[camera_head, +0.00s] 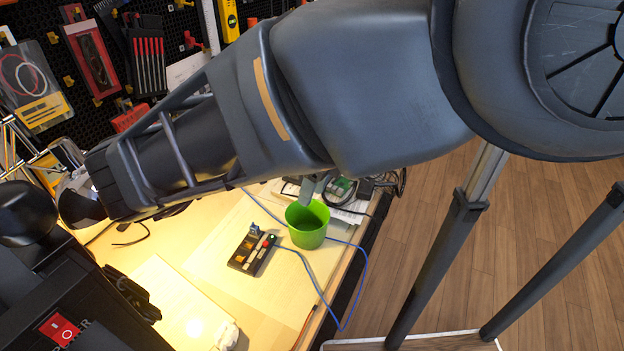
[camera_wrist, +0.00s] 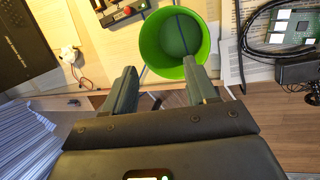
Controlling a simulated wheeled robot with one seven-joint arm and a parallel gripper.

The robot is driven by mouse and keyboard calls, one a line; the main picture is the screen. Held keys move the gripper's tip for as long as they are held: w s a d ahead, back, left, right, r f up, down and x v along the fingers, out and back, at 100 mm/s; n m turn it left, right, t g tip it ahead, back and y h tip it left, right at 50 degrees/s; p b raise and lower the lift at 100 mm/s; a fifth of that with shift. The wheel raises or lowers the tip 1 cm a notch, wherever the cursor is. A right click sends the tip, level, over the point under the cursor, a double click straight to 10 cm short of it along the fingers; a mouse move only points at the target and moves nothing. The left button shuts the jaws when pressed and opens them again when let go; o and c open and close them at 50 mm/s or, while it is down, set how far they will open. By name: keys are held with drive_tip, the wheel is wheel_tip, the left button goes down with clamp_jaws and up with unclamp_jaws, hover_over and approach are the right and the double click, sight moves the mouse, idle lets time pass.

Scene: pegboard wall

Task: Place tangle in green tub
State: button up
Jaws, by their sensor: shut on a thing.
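The green tub (camera_head: 307,228) stands upright near the table's right edge. In the wrist view its open mouth (camera_wrist: 165,48) lies just beyond my fingers. My gripper (camera_wrist: 160,88) is above the tub's near side, and one grey fingertip (camera_head: 312,186) shows over the rim in the head view. The blue cable (camera_head: 359,283), which looks like the tangle, loops past the tub and hangs over the table edge. A thin strand (camera_wrist: 178,22) of it crosses the tub's mouth. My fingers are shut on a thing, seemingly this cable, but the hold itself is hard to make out.
A small device with buttons (camera_head: 252,252) lies left of the tub. A circuit board (camera_wrist: 293,22) and black cable (camera_wrist: 252,43) lie to the tub's right. A dark box (camera_wrist: 25,48) is at the left. Wooden floor (camera_head: 545,240) shows beyond the table's right edge.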

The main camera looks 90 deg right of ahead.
sight(314, 209)
drive_tip(key=shift+f+b, duration=2.45)
drive_tip(key=shift+f, duration=1)
drive_tip(key=o, duration=1.2)
drive_tip(key=shift+o, duration=0.2)
wheel_tip(314, 209, up, 7)
drive_tip(key=p, duration=0.5)
